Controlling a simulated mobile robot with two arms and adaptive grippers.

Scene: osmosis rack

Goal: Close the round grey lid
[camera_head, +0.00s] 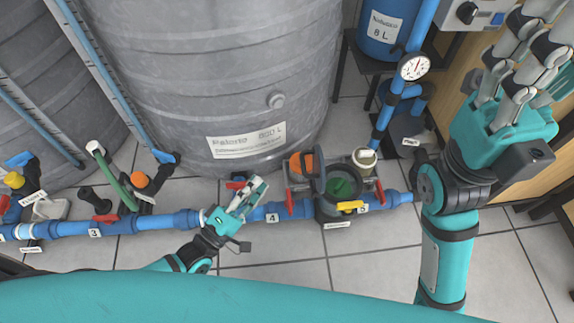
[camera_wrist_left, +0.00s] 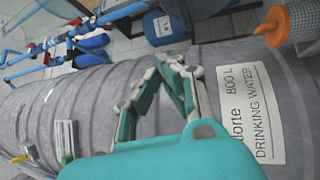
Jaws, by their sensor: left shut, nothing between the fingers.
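The round grey lid (camera_head: 319,172) stands raised on a round grey housing (camera_head: 326,210) at the blue pipe, right of centre in the head view. The housing is open and shows green inside. My left gripper (camera_head: 259,186) is shut and empty, just left of the lid and apart from it. In the left wrist view, the fingertips (camera_wrist_left: 172,62) meet in front of the grey tank. My right gripper (camera_head: 522,45) is raised at the upper right, far from the lid; its finger gap is unclear.
Red valve handles (camera_head: 291,202) and a yellow handle (camera_head: 350,207) stick out near the housing. A large grey tank (camera_head: 210,70) stands behind. A pressure gauge (camera_head: 413,67) is on the right pipe. The tiled floor in front is clear.

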